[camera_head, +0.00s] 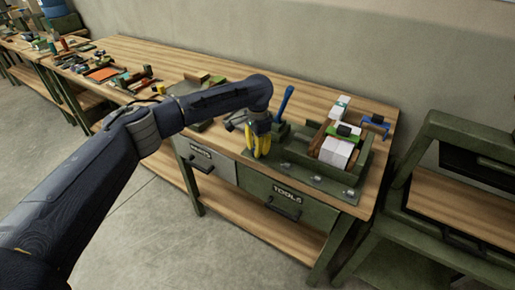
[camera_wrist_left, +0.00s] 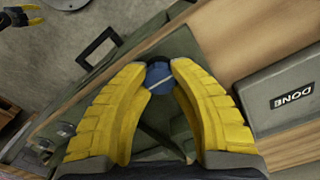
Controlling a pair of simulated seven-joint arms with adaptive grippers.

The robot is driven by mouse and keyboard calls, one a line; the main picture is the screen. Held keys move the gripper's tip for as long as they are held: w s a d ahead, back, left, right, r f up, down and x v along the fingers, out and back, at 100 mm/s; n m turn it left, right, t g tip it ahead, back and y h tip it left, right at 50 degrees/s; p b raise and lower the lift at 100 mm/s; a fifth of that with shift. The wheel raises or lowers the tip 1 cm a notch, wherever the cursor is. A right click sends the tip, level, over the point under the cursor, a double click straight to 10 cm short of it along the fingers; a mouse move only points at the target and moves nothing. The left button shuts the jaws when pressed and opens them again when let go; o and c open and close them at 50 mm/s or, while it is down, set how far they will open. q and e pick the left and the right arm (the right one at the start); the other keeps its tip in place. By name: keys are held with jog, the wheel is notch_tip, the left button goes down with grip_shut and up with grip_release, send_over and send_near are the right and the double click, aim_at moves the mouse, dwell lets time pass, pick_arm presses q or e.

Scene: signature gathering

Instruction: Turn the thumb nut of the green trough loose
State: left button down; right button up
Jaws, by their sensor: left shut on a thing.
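The green trough (camera_head: 352,181) stands at the right end of the workbench, holding white blocks and other pieces. My left gripper (camera_head: 257,148) points down with its yellow fingers at the trough's left end, over the bench's front side. In the left wrist view its fingertips (camera_wrist_left: 158,68) are shut on a round blue thumb nut (camera_wrist_left: 159,82) with a pale stripe across its top. In the head view the fingers hide the nut. A yellow-fingered gripper, seemingly my right one (camera_wrist_left: 20,15), shows small in the wrist view's top left corner, away from the nut; its opening is unclear.
A blue lever (camera_head: 285,103) rises just right of the left gripper. A blue clamp-like part (camera_head: 376,121) is behind the trough. A grey box marked DONE (camera_wrist_left: 285,95) is beside the fingers. Drawers (camera_head: 290,197) are below; small tools (camera_head: 110,72) crowd the bench's left.

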pick_arm(q)
jog(key=c, duration=1)
grip_release()
jog(key=shift+o, duration=0.2)
notch_tip(320, 180, up, 12)
